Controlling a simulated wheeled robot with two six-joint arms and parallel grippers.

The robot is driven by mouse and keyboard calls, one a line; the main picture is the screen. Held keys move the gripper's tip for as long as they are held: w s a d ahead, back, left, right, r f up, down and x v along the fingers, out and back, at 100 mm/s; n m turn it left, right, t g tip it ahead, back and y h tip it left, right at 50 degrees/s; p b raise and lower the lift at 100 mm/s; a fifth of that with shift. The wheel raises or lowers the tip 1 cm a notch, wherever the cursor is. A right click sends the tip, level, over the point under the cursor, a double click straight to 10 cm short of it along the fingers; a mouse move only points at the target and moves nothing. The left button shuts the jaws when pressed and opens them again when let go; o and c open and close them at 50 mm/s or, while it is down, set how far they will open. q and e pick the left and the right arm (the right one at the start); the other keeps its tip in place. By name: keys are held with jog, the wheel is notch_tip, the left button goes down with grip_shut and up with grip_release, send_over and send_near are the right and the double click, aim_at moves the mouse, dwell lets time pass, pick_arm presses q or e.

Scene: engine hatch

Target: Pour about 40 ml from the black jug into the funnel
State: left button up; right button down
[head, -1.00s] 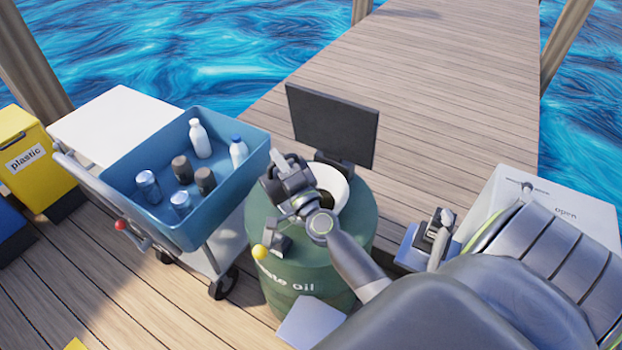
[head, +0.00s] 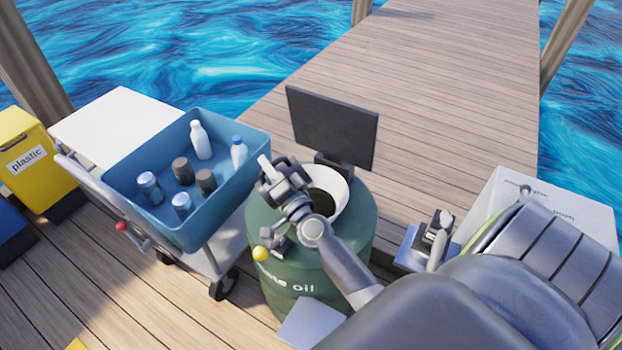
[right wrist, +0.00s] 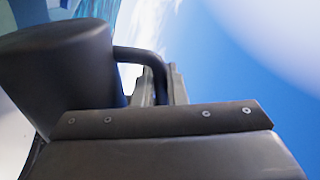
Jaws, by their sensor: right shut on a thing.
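The white funnel (head: 341,187) sits in the top of the green waste oil drum (head: 330,270), with a dark inside; my right arm partly covers it. My right gripper (head: 272,172) is above the drum's top, at the funnel's left side. The black jug (right wrist: 65,75) fills the left of the right wrist view. Its handle (right wrist: 150,55) runs in between the fingers of my right gripper, which is shut on it. In the head view the jug is hard to tell apart from the dark gripper. Its tilt and contents cannot be told. My left gripper is not in view.
A blue tub (head: 225,205) with several bottles and cans stands on a cart to the left. A dark panel (head: 333,125) rises behind the funnel. A yellow-knobbed lever (head: 262,254) sticks out of the drum's front. A white box (head: 580,205) stands at right.

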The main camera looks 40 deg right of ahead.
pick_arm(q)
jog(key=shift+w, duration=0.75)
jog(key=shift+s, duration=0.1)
